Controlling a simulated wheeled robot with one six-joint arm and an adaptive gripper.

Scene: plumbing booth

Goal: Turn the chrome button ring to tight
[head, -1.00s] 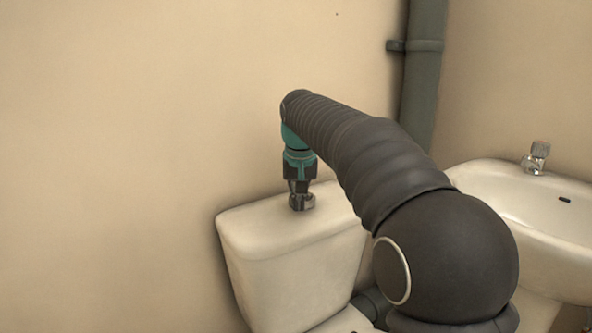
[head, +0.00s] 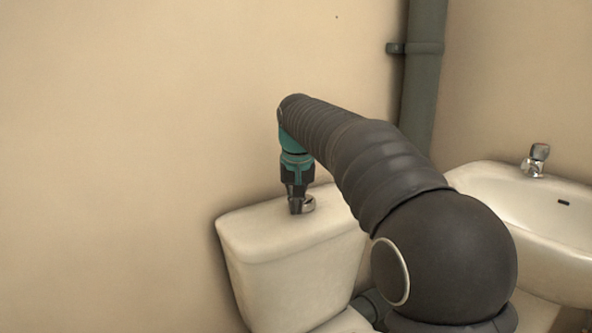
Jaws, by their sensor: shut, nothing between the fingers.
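The chrome button ring (head: 309,204) sits on top of the white cistern lid (head: 265,232). Only its right part shows; my gripper hides the rest. My gripper (head: 296,211) points down at the ring, with its fingertips in front of the ring's left side. The fingers look shut and hold nothing. I cannot tell whether they touch the ring or the lid.
A white washbasin (head: 500,195) with a chrome tap (head: 534,162) stands at the right. A grey pipe (head: 424,80) runs up the wall corner behind my arm. The beige wall (head: 130,130) is close behind the cistern. The left side is clear.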

